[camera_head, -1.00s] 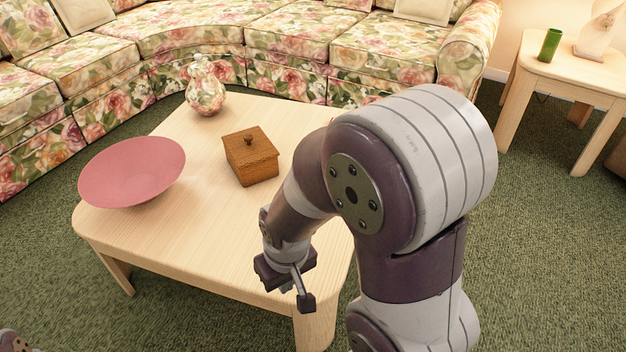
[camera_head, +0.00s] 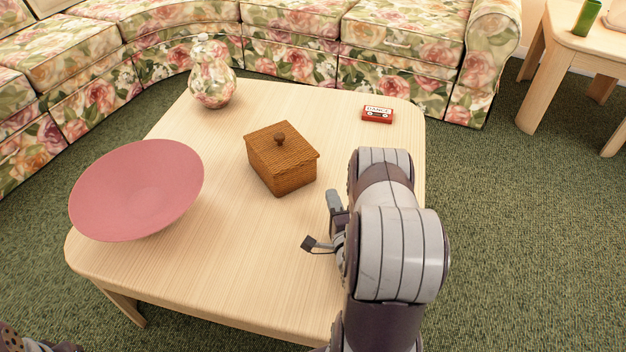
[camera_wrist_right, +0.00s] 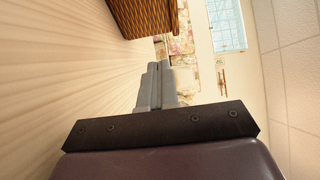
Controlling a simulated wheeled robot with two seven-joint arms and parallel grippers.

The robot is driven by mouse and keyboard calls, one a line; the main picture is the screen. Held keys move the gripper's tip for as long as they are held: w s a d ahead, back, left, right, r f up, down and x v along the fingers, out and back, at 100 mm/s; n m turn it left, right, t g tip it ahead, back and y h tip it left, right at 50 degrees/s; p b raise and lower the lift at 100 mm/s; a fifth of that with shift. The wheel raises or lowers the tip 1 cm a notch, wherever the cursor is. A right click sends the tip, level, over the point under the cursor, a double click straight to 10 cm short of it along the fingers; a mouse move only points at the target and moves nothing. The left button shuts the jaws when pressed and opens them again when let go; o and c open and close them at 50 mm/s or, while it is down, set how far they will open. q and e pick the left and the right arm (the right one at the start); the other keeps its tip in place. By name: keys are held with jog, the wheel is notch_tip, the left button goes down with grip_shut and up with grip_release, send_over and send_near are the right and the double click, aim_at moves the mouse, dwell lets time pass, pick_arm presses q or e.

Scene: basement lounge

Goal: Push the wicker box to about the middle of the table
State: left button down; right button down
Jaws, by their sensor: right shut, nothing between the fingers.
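The wicker box (camera_head: 282,166), brown and woven with a knobbed lid, stands upright on the pale wooden table (camera_head: 235,255), a little behind its centre. My right gripper (camera_head: 332,198) is low over the table, to the right of the box's near corner, and looks apart from it. Its fingers are shut and empty. In the right wrist view the shut fingers (camera_wrist_right: 156,82) point ahead, with the box (camera_wrist_right: 148,16) beyond them at the top. Only a bit of my left arm shows at the lower left corner; its gripper is out of view.
A wide pink bowl (camera_head: 138,190) stands at the table's left. A floral vase (camera_head: 212,82) is at the back left and a red cassette (camera_head: 377,114) at the back right. A floral sofa (camera_head: 290,50) runs behind. The front middle of the table is clear.

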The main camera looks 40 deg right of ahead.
aim_at(298, 174)
jog(key=x, duration=0.2)
jog(key=b+x, duration=0.2)
jog(key=x, duration=0.1)
jog(key=shift+w+d+f, duration=0.1)
jog(key=shift+w+f, duration=0.15)
jog(key=shift+w, duration=0.15)
jog(key=shift+w+a+b, duration=0.3)
jog(key=shift+w+b, duration=0.05)
jog(key=shift+w, duration=0.2)
jog(key=shift+w+a+b, duration=0.25)
jog(key=shift+w+b, duration=0.1)
jog(key=shift+w, duration=0.2)
jog(key=shift+w+a+r, duration=0.2)
jog(key=shift+w, duration=0.35)
jog(key=shift+w+a, duration=0.3)
jog(key=shift+w, duration=0.5)
jog(key=shift+w+a, duration=0.3)
jog(key=shift+w, duration=0.5)
jog(key=shift+w+a, duration=0.3)
jog(key=shift+w, duration=0.5)
